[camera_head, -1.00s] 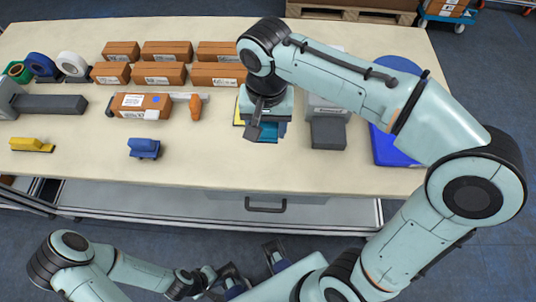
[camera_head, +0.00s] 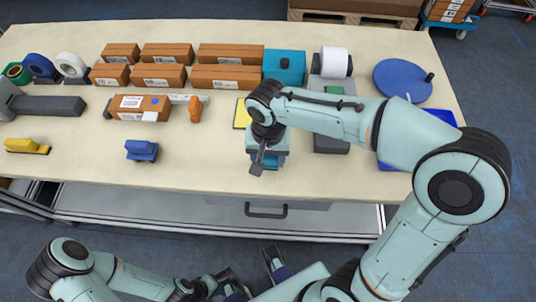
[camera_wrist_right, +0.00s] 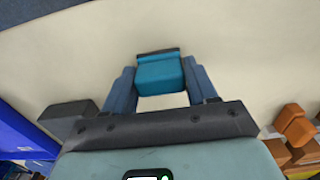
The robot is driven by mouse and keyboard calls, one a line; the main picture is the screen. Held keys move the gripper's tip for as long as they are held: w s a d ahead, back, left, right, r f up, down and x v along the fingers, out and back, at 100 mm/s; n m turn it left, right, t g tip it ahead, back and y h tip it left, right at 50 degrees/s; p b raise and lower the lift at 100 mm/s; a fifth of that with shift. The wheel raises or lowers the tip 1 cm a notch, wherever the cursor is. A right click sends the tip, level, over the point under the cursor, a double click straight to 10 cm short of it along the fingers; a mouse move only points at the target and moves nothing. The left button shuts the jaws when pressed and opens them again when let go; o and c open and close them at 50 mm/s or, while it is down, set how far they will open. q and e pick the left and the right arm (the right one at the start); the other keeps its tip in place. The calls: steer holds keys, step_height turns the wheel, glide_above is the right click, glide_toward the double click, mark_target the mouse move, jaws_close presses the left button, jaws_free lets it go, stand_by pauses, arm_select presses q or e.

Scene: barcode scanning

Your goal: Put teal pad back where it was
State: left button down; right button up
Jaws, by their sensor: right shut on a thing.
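My right gripper (camera_head: 268,163) is over the front middle of the table, pointing down. The teal pad (camera_wrist_right: 161,74) sits between its two blue-grey fingers in the right wrist view, with a dark strip along its far edge. In the head view the teal pad (camera_head: 272,161) is mostly hidden under the gripper, and I cannot tell whether it touches the table. My left gripper (camera_head: 257,278) is open and empty, low in front of the table.
A yellow pad (camera_head: 241,114) lies just behind the right gripper. A blue stamp-like block (camera_head: 142,150) and a yellow one (camera_head: 27,146) stand to the left. A grey block (camera_head: 331,143) is to the right. Brown boxes (camera_head: 228,77) and a teal box (camera_head: 284,67) line the back. The front left centre is clear.

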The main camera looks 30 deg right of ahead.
steer(key=shift+f, duration=0.2)
steer(key=o, duration=1.1)
steer(key=shift+r, duration=0.15)
steer(key=shift+r, duration=0.3)
step_height(320, 180, up, 12)
steer(key=shift+f+p, duration=0.2)
steer(key=shift+p, duration=0.95)
